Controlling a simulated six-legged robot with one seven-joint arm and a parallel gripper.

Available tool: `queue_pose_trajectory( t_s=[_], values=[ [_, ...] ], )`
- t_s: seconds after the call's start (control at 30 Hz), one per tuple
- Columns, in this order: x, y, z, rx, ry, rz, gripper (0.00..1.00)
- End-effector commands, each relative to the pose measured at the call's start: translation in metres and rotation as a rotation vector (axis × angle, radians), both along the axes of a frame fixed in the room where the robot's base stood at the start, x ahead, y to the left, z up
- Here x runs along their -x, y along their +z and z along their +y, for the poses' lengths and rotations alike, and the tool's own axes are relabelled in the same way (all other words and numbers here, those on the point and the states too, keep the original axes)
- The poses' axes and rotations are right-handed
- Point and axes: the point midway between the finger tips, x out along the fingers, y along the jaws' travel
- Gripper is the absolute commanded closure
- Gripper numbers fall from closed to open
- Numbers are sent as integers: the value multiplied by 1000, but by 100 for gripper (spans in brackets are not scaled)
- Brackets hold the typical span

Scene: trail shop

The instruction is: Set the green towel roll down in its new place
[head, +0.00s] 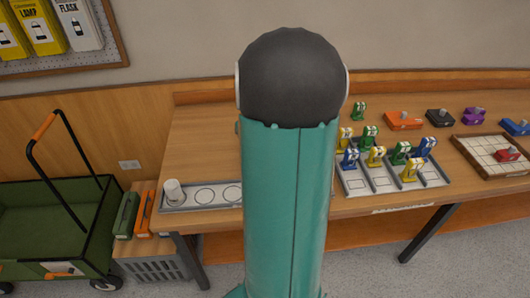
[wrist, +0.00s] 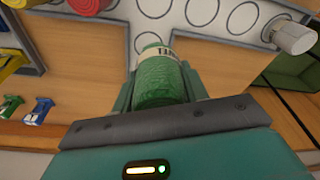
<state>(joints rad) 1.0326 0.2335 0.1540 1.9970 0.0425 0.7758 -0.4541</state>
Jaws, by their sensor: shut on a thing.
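My gripper (wrist: 162,84) is shut on the green towel roll (wrist: 160,82), which has a cream band with dark lettering. In the wrist view the roll's far end overlaps the near edge of a pale tray (wrist: 118,14) marked with rings. I cannot tell whether it touches the tray. A ring just beyond the roll is empty. A white roll (wrist: 293,37) stands at the tray's right end. Red and yellow rolls show at the upper left. In the head view the tray (head: 215,206) lies on the wooden counter, and my arm hides my gripper and the green roll.
A tray of small green, yellow and blue items (head: 352,187) sits right of my arm. Orange, black and purple items (head: 404,120) lie behind it, near a gridded board (head: 475,150). A green cart (head: 45,225) stands left of the counter.

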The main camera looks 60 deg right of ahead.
Motion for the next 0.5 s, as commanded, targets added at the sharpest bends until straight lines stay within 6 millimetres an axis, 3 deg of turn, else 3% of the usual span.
queue_pose_trajectory(
  t_s=[0.23, 0.5],
  values=[
    [-15, -7, -10, 0, 3, 2, 81],
    [-48, -31, -50, -1, 5, 2, 81]
  ],
)
